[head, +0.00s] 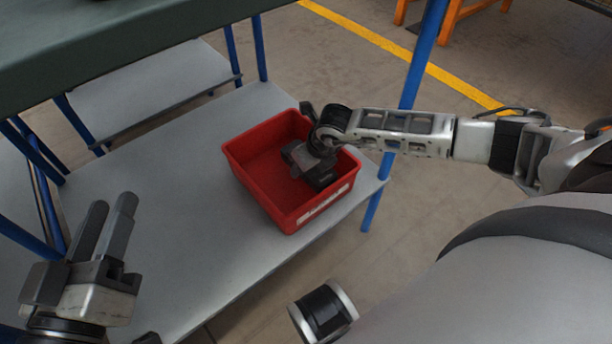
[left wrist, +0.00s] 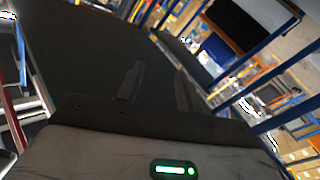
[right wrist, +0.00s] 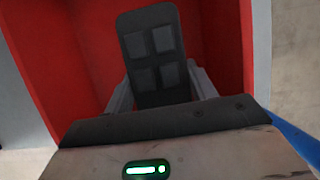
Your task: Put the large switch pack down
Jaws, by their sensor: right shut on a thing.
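The large switch pack (right wrist: 152,55) is a dark grey slab with several square buttons on its face. In the right wrist view it stands out between the two fingers of my right gripper (right wrist: 160,88), which is shut on it. In the head view my right gripper (head: 318,168) is inside the red bin (head: 250,180), at its right part. There the pack is hard to tell from the dark gripper, and I cannot tell whether it touches the bin floor. My left gripper (head: 113,202) is open and empty, left of the bin.
The red bin stands on a grey shelf (head: 190,190) with blue posts (head: 424,55). A dark green tabletop (head: 110,35) overhangs at the upper left. Bare shelf lies left of the bin. The floor at the right has a yellow line (head: 400,52).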

